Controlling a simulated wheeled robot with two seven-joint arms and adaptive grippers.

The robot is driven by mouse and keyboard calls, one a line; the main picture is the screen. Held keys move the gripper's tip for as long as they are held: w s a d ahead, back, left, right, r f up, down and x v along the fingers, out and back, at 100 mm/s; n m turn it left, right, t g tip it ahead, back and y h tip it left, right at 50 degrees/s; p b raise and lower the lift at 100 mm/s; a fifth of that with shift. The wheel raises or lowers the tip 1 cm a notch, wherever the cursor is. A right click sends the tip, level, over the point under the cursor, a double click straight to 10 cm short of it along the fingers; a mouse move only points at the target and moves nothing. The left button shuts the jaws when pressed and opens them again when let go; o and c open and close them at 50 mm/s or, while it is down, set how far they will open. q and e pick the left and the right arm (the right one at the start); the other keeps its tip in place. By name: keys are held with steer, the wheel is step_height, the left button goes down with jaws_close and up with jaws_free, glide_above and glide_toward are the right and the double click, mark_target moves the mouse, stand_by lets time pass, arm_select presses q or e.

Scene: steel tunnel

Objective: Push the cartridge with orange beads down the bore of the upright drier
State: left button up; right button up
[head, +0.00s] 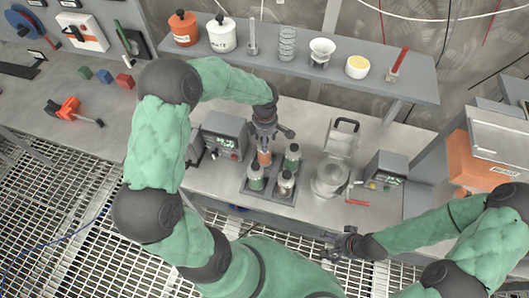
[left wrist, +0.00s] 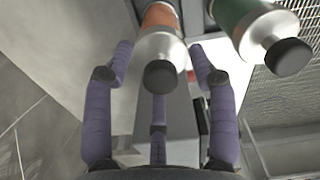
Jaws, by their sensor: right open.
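The cartridge with orange beads (head: 264,157) stands in a dark tray (head: 262,197) in the head view, next to several similar cartridges with green or pale contents. In the left wrist view its orange body, silver cap and dark knob (left wrist: 160,76) sit between my fingers. My left gripper (head: 265,130) is above it, fingers spread around the cap with gaps on both sides; it also shows in the left wrist view (left wrist: 160,75). A metal upright drier (head: 329,181) with a raised lid stands right of the tray; its bore is not clear. My right gripper (head: 345,241) is open and empty near the bench's front edge.
A grey instrument box (head: 222,137) stands left of the tray, and another (head: 386,168) right of the drier. A shelf (head: 280,63) with jars and a funnel runs behind. A green cartridge (left wrist: 262,30) is close to the left fingers.

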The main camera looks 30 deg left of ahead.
arm_select(q)
jaws_close()
